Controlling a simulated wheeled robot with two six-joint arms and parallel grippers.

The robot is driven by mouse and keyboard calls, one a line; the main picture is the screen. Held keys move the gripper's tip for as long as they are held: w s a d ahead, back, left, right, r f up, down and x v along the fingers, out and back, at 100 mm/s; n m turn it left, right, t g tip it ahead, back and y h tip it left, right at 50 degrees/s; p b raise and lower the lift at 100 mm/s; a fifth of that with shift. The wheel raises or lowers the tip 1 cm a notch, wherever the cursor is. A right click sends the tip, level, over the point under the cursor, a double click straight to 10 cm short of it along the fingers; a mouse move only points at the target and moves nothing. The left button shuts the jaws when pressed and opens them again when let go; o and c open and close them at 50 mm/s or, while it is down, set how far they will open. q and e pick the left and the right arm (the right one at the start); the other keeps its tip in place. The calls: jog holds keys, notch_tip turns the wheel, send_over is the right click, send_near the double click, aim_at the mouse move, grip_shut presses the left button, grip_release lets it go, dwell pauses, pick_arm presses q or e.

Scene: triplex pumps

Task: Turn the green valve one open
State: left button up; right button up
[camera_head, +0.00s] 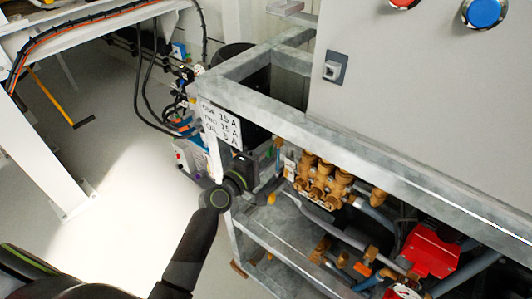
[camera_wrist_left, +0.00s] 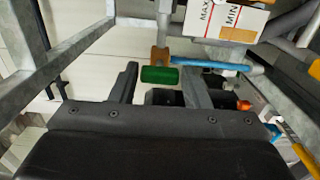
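The green valve handle (camera_wrist_left: 160,75) shows in the left wrist view as a short green bar below a brass fitting (camera_wrist_left: 159,54). My left gripper (camera_wrist_left: 160,88) is open, with one finger on each side of the green handle in that picture. Gaps show between the handle and both fingers, and I cannot tell how far it is in depth. In the head view my left gripper (camera_head: 262,182) reaches in at the frame's left corner post, its fingertips hard to make out. I cannot clearly pick out the green handle there. My right gripper is not in view.
A grey metal frame (camera_head: 300,118) surrounds the brass pump (camera_head: 322,178) and its pipes. A red block (camera_head: 430,250) sits at lower right. A blue hose (camera_wrist_left: 205,64) and a MAX/MIN label (camera_wrist_left: 228,18) are close to the gripper. Open floor (camera_head: 115,185) lies left.

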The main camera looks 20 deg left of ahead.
pick_arm(q)
jog(key=shift+o, duration=1.3)
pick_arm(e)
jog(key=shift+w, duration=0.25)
pick_arm(q)
jog(key=shift+s, duration=0.1)
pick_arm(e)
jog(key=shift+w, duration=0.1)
pick_arm(q)
jog(key=b+v, duration=0.2)
jog(key=v, duration=1.5)
jog(key=shift+s, duration=0.15)
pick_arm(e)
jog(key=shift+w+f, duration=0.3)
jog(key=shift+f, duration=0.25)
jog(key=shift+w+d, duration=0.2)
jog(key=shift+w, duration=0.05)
